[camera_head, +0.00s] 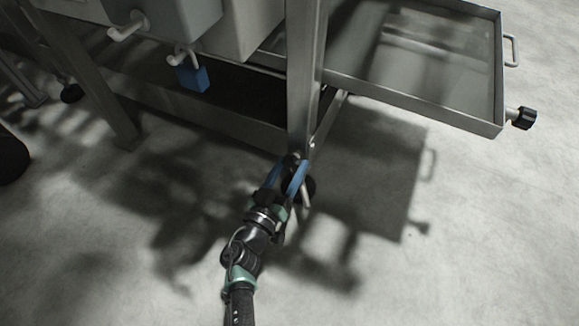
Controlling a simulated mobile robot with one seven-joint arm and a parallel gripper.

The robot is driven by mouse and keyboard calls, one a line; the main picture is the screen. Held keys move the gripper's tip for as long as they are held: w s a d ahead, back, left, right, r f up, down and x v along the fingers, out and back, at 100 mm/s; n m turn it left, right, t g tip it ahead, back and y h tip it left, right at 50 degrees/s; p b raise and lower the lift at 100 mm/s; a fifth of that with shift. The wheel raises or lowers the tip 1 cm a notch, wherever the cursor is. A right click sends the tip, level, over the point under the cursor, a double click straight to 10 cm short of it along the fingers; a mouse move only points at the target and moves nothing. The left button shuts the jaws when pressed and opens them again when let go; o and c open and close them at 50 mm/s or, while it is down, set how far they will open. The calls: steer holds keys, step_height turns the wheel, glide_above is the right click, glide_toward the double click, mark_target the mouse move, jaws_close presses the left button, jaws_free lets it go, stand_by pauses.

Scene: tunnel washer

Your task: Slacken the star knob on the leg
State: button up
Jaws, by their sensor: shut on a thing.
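The metal leg (302,80) of the machine stands upright near the middle of the view. My gripper (290,168) reaches up from below to the lower part of this leg, with one blue finger on each side. It is shut on the dark star knob (291,160), which shows only as a small black patch between the fingertips. The fingers hide most of the knob, so its lobes and how far it is turned cannot be seen.
A shallow metal tray (497,70) juts out at the upper right, with a black knob (524,118) on its corner. A blue block (193,78) hangs below a hooked handle at upper left. A dark round part (309,188) and pale rod (305,196) sit beside my gripper. Floor in front is clear.

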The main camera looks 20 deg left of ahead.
steer(key=n, duration=0.4)
steer(key=shift+d, duration=0.1)
steer(key=n, duration=0.9)
steer(key=shift+r+n, duration=0.15)
steer(key=shift+n, duration=0.15)
steer(key=n, duration=0.4)
steer(key=n+p, duration=0.1)
steer(key=n, duration=0.3)
steer(key=shift+r, duration=0.15)
steer(key=n+p, duration=0.1)
steer(key=n, duration=0.3)
steer(key=shift+n+p, duration=0.3)
steer(key=shift+p, duration=0.05)
steer(key=n+p, duration=0.1)
steer(key=n, duration=0.2)
steer(key=shift+r+n, duration=0.1)
steer(key=shift+n, duration=0.2)
steer(key=n+p, duration=0.2)
steer(key=n, duration=0.2)
steer(key=shift+n, duration=0.4)
